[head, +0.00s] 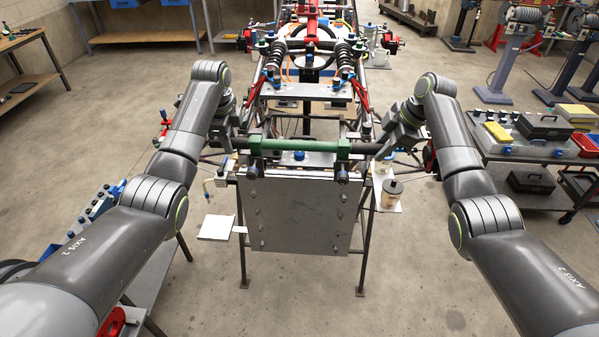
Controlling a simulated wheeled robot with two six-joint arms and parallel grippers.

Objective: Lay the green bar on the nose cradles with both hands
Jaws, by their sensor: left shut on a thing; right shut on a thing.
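The green bar (300,146) lies level across the front of the tube chassis, with dark ends on both sides. Taller green blocks show near each end of its green section; I cannot tell whether they belong to the bar or to the nose cradles. Dark round fittings sit just below them at the left (253,171) and right (342,172). My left gripper (232,141) is shut on the bar's left end. My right gripper (378,149) is shut on its right end. Whether the bar rests on the cradles or hovers just above is unclear.
A grey metal plate (300,215) hangs at the chassis front below the bar. A small white shelf (216,228) is at its left; a jar (391,194) stands on another at its right. A tool cart (520,150) stands at the right.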

